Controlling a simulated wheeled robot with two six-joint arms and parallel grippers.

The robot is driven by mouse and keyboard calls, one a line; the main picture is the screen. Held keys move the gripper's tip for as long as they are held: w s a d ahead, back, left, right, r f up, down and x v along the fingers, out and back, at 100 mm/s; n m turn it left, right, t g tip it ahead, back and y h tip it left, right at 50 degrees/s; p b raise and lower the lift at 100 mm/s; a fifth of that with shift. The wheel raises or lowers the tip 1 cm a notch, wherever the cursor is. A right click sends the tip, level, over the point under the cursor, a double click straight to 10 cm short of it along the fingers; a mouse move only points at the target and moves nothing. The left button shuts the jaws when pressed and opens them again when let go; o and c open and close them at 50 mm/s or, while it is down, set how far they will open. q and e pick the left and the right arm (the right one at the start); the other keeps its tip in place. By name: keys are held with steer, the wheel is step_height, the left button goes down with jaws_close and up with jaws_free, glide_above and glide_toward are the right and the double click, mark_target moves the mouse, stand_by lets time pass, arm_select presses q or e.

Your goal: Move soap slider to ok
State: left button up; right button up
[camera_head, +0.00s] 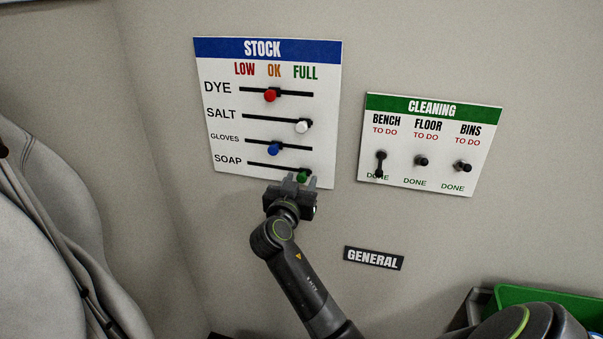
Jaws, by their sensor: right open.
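The stock board (225,110) hangs on the wall with LOW, OK and FULL columns. The soap slider's green knob (303,177) sits near the right end of the bottom slot, at the FULL side. My right gripper (301,182) is open just below the SOAP row, its fingertips pointing up at the board. The green knob shows between the fingertips, nearer the right one. Whether the fingers touch it cannot be told, and they partly cover the slot's right end. My left gripper is not in view.
Above are the red dye knob (270,96), white salt knob (302,126) and blue gloves knob (273,149). The cleaning board (480,150) with three switches hangs to the right. A GENERAL label (374,258) is lower on the wall. A green bin (545,296) stands at lower right.

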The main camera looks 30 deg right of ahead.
steer(key=shift+s+a+r, duration=0.2)
steer(key=shift+a, duration=0.2)
steer(key=shift+c, duration=1.1)
jaws_close()
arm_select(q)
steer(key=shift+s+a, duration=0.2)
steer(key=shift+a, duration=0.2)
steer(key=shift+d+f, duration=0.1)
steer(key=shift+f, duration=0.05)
